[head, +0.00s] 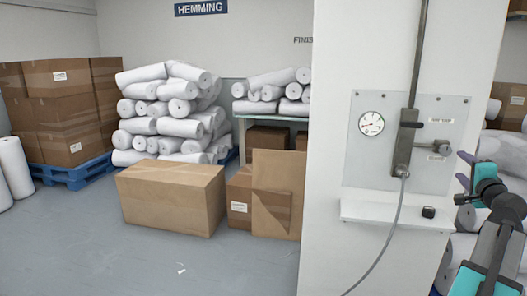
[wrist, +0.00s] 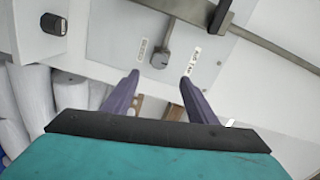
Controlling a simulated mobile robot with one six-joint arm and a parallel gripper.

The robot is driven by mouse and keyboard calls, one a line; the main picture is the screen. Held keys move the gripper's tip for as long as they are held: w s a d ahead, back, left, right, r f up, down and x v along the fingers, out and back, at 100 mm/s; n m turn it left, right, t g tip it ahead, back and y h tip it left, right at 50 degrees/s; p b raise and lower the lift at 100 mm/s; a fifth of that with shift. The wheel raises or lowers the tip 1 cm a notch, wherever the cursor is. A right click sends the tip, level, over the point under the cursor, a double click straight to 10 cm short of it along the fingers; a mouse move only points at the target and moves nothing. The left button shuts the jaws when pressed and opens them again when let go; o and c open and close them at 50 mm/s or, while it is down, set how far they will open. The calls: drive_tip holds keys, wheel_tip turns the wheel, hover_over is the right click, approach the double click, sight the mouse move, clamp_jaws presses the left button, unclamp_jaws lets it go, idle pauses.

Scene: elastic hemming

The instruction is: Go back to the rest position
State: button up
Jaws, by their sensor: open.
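My gripper (wrist: 160,80) shows in the wrist view with its two purple fingers apart and nothing between them. Past the fingertips is the grey panel with a valve lever (wrist: 163,56) and small labels. In the head view my gripper (head: 461,176) is at the right edge, to the right of the panel (head: 365,165) and apart from it. The panel holds a round gauge (head: 371,123) and a metal valve with a pipe. A black knob (head: 428,212) sits on the white shelf (head: 375,212) below; the knob (wrist: 53,24) also shows in the wrist view.
The white pillar (head: 330,120) stands beside my arm. A grey hose (head: 385,245) hangs from the valve past the shelf. Cardboard boxes (head: 172,197), stacked white rolls (head: 165,110) and blue pallets (head: 68,174) stand to the left. The grey floor in front of them is mostly clear.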

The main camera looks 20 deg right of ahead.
drive_tip(key=w+a+f+n+g+y, duration=0.2)
drive_tip(key=w+a+f+n+y, duration=0.6)
drive_tip(key=w+a+f, duration=1.45)
drive_tip(key=w+a+f+n+g+y, duration=0.1)
drive_tip(key=a+f+n+g+y, duration=0.2)
drive_tip(key=a+f, duration=0.95)
drive_tip(key=w+a+f+n+g+y, duration=0.1)
drive_tip(key=a+f+n+g, duration=0.25)
drive_tip(key=a+f, duration=0.9)
drive_tip(key=s+a+f+n+g+h, duration=0.1)
drive_tip(key=s+a+f+n+g, duration=0.25)
drive_tip(key=s+a+f, duration=0.6)
drive_tip(key=s+a+f+n+g, duration=0.2)
drive_tip(key=s+a+n, duration=0.25)
drive_tip(key=a, duration=0.95)
drive_tip(key=s+f+g, duration=0.3)
drive_tip(key=s+f, duration=0.6)
drive_tip(key=s, duration=0.3)
drive_tip(key=s+f+g, duration=0.3)
drive_tip(key=s+f, duration=0.6)
drive_tip(key=s, duration=0.4)
drive_tip(key=shift+s+a+f+n, duration=0.15)
drive_tip(key=shift+s+f+n, duration=0.1)
drive_tip(key=shift+f+n, duration=0.1)
